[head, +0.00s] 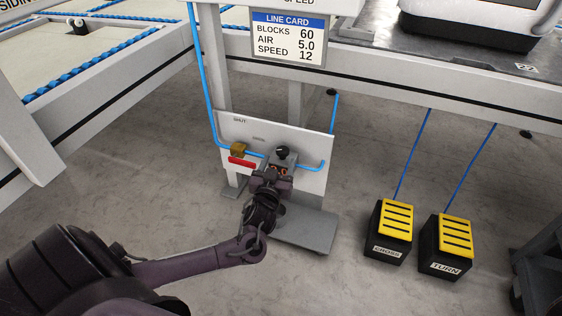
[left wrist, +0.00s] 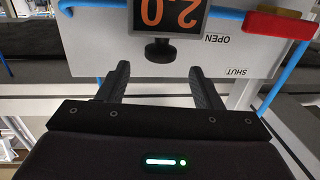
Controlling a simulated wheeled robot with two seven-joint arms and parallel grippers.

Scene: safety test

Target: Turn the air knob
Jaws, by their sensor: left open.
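The black air knob (head: 283,153) sits on top of the small regulator box on the white panel (head: 232,128). In the left wrist view, which is upside down, the knob (left wrist: 158,50) lies beyond my fingertips, in line with the gap between them. The dark display (left wrist: 170,14) beside it shows orange digits reading 2.0. My left gripper (head: 271,175) is in front of the regulator and partly hides it. In the left wrist view my left gripper (left wrist: 159,70) is open, with nothing between its fingers. My right gripper is out of view.
A red handle (head: 242,163) is left of the regulator, near OPEN and SHUT labels. Blue air hose (head: 312,167) runs along the panel. The line card (head: 288,38) reads AIR 5.0. Two yellow-topped pedals (head: 391,226) (head: 447,240) stand on the floor at right.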

